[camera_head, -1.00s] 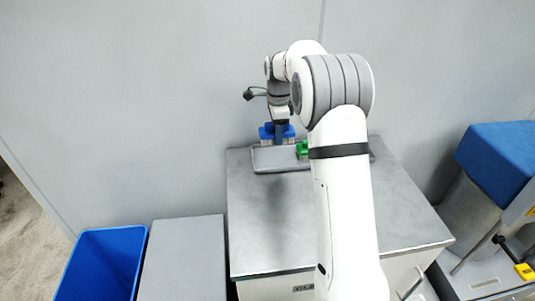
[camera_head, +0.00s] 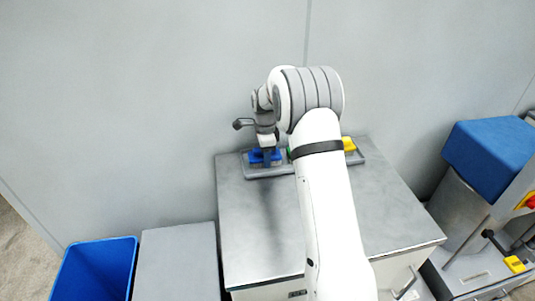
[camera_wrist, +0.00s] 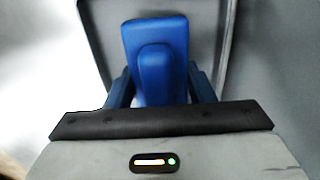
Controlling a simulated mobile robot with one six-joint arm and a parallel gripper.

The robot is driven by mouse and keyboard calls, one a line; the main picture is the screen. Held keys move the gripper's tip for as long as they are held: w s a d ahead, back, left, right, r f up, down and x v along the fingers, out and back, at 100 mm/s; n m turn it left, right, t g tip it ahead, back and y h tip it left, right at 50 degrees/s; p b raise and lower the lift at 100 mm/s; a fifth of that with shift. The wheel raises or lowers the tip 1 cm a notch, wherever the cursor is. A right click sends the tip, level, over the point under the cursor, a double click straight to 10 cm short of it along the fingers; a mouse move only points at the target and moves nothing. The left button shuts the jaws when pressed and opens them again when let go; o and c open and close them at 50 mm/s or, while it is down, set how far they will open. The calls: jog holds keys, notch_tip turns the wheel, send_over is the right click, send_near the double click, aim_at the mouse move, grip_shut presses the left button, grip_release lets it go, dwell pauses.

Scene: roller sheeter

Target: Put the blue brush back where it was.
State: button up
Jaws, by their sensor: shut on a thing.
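The blue brush (camera_head: 256,156) is at the left end of a shallow grey tray (camera_head: 282,170) on the cabinet top by the wall. My gripper (camera_head: 267,160) points down and is shut on it. In the wrist view, the blue brush (camera_wrist: 155,40) shows its handle between the fingers of my gripper (camera_wrist: 153,85), with the tray rim (camera_wrist: 224,45) around it. The brush is low at the tray; I cannot tell whether it touches the tray floor. Its bristles are hidden.
A green item (camera_head: 290,153), mostly hidden by my arm, and a yellow item (camera_head: 348,144) are in the tray. The wall is close behind. A blue bin (camera_head: 95,268) stands lower left, a machine with a blue block (camera_head: 490,155) at right. The cabinet top (camera_head: 250,225) is clear.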

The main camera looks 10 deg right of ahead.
jog(key=o, duration=1)
jog(key=shift+f, duration=0.1)
jog(key=shift+o, duration=0.2)
